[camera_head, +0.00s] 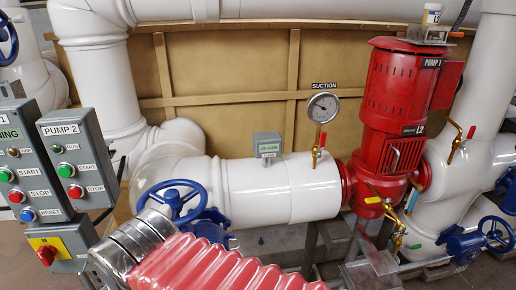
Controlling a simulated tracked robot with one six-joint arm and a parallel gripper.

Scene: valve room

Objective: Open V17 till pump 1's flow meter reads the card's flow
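No tag reading V17 and no card with a flow figure can be made out. A blue handwheel valve (172,202) stands at lower left centre, in front of the white pipe; its lower part is partly hidden. Another blue handwheel (496,234) is at the lower right, below the pump's right-hand pipe. The red pump (402,100) carries a PUMP 1 label. A small grey meter box (267,144) with a green display sits on top of the white pipe; its digits are too small to read surely. My gripper is not in view.
Grey control boxes (68,160) with START and STOP buttons stand at left, beside a yellow panel with a red switch (50,254). A round SUCTION gauge (322,107) rises from the pipe.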

